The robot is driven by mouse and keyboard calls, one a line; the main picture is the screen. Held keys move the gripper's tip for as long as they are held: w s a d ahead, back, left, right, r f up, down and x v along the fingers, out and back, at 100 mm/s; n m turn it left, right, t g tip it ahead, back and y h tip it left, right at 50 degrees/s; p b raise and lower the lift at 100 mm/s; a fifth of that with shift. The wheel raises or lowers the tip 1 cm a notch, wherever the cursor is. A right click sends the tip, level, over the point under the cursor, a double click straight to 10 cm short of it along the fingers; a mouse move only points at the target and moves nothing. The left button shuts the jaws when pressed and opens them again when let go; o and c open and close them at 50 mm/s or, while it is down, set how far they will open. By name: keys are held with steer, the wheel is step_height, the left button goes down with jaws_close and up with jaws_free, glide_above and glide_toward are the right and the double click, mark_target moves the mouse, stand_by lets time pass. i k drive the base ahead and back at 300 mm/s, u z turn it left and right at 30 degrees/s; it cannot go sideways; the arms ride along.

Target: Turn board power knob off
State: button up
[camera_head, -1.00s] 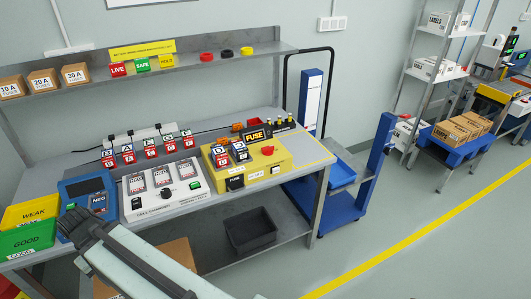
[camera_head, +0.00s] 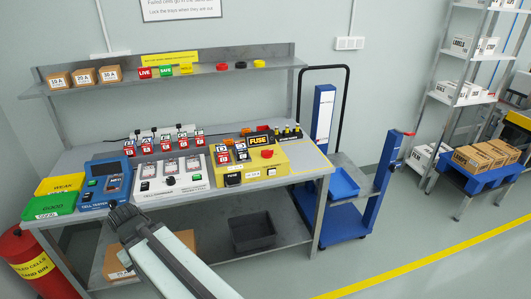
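A yellow board (camera_head: 288,167) stands on the right part of the workbench. It has a red round knob (camera_head: 267,154) on top, a FUSE label and several small switches or sockets along its front. A white panel (camera_head: 200,187) to its left has a small black knob (camera_head: 171,180). The labels are too small to tell which knob is the board power knob, or its setting. My gripper (camera_head: 122,217) is the dark end of my arm, low in front of the bench's left part. It appears apart from both panels. Its fingers cannot be made out.
A blue tester (camera_head: 105,185) and the yellow WEAK and green GOOD trays (camera_head: 50,206) lie on the bench's left. A red bin (camera_head: 35,265) stands at the lower left. A blue trolley (camera_head: 345,222) stands right of the bench. The floor at the lower right is clear.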

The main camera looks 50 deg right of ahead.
mark_target(267, 154)
steer(key=z, duration=0.1)
steer(key=i, duration=0.85)
steer(key=u, duration=0.05)
